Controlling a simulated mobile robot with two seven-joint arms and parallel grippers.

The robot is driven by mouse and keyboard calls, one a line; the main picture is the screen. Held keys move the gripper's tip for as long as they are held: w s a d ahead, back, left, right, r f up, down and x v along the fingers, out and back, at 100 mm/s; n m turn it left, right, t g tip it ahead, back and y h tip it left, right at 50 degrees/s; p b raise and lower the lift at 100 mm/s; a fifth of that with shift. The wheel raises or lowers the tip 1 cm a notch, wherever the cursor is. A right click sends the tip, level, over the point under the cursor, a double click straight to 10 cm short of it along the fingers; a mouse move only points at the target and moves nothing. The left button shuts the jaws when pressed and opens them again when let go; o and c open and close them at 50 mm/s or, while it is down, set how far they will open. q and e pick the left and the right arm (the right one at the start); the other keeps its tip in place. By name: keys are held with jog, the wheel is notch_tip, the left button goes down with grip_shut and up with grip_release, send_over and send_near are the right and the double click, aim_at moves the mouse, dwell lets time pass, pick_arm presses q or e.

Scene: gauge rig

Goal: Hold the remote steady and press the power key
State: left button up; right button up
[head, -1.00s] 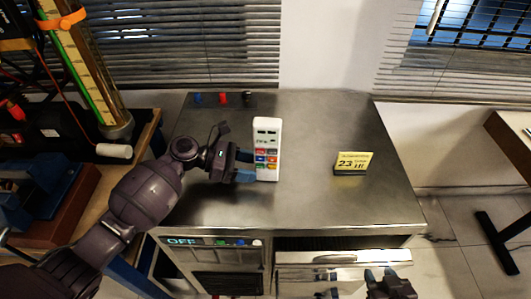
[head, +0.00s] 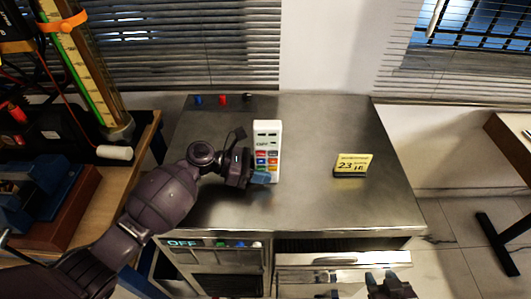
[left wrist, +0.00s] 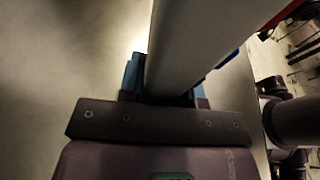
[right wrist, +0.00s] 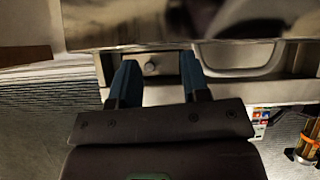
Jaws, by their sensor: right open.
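The white remote (head: 267,138) stands upright on the metal counter, with coloured keys on the face toward me; I cannot tell which is the power key. My left gripper (head: 262,177) is at its lower part, one blue finger across the front. In the left wrist view the remote (left wrist: 190,40) passes between the fingers of the left gripper (left wrist: 167,90), which look closed against both sides. My right gripper (head: 383,277) is low before the counter's front, open and empty; the right wrist view shows its spread fingers (right wrist: 157,80).
Blue, red and black knobs (head: 222,100) line the back left. A panel reading OFF (head: 183,244) and a drawer (head: 340,261) are at the front. The counter between remote and sign is clear.

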jog(key=shift+w, duration=0.2)
jog(key=shift+c, duration=1.2)
jog(key=c, duration=0.5)
jog(key=shift+s+f, duration=0.2)
jog(key=shift+s, duration=0.3)
grip_shut()
jog(key=shift+w+r, duration=0.1)
jog(key=shift+w, duration=0.05)
jog(key=shift+w+r, duration=0.1)
jog(key=shift+w, duration=0.2)
jog(key=shift+s, duration=0.15)
